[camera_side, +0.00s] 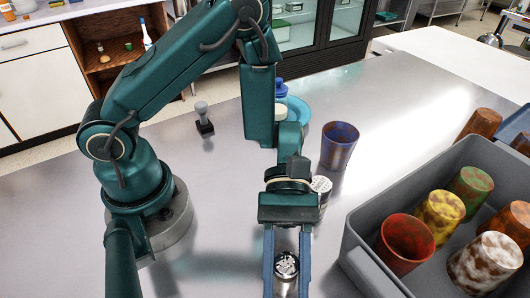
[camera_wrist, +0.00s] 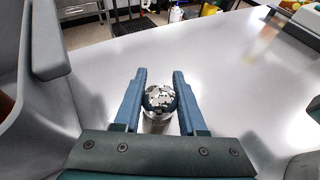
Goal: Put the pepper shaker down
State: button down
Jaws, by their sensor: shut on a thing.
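My gripper (camera_side: 287,282) points toward the bottom edge of the side view, with its blue fingers on either side of the pepper shaker (camera_side: 286,265). The shaker has a round, speckled silver-and-dark top and a pale body. In the wrist view, the shaker (camera_wrist: 160,98) sits between the two fingers of my gripper (camera_wrist: 160,76), which is shut on it. It looks roughly upright. Its lower part is hidden by the gripper, and I cannot tell whether its base touches the steel counter (camera_side: 225,225).
A grey crate (camera_side: 352,250) with several coloured cups stands at the right. A blue-brown cup (camera_side: 339,146) and a similar speckled-topped container (camera_side: 320,186) stand behind my gripper. A dark stamp-like item (camera_side: 204,120) and a teal plate (camera_side: 300,112) are further back. Counter left of my gripper is clear.

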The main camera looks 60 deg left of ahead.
jog(key=shift+c, duration=2.4)
grip_release()
jog(key=shift+f, duration=0.1)
jog(key=shift+w, duration=0.1)
jog(key=v, duration=1.1)
jog(key=s+a+r+m+t+y, duration=0.2)
jog(key=a+r+m+t+y, duration=0.6)
jog(key=a+m+t+y, duration=0.3)
jog(key=shift+s+a+t, duration=0.25)
jog(key=shift+a+t, duration=0.1)
jog(key=shift+t, duration=0.65)
